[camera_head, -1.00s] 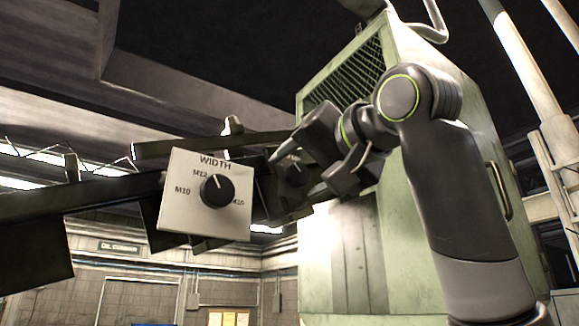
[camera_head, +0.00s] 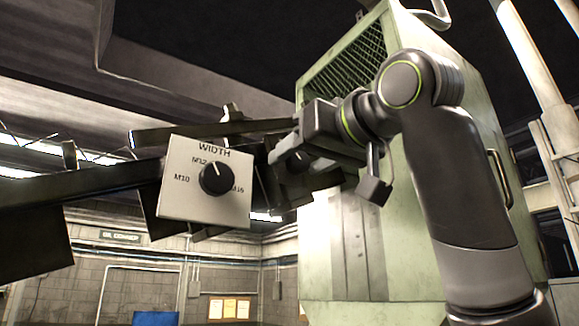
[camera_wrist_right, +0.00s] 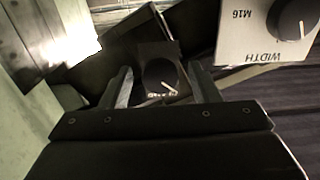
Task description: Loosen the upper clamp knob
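A dark round knob (camera_wrist_right: 160,76) with a pale pointer line sits on a small dark plate in the right wrist view. In the head view the knob (camera_head: 297,162) is partly hidden behind my right gripper (camera_head: 291,150). That gripper also shows in the wrist view (camera_wrist_right: 161,70), with its two fingers apart, one on each side of the knob. The fingers look open; I cannot tell whether they touch the knob. My left gripper is in neither view.
A white WIDTH panel (camera_head: 180,210) with a black dial (camera_head: 215,179) stands left of the knob, close to the gripper. Dark rails (camera_head: 80,195) run out to the left. A tall green machine cabinet (camera_head: 410,230) stands behind my right arm.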

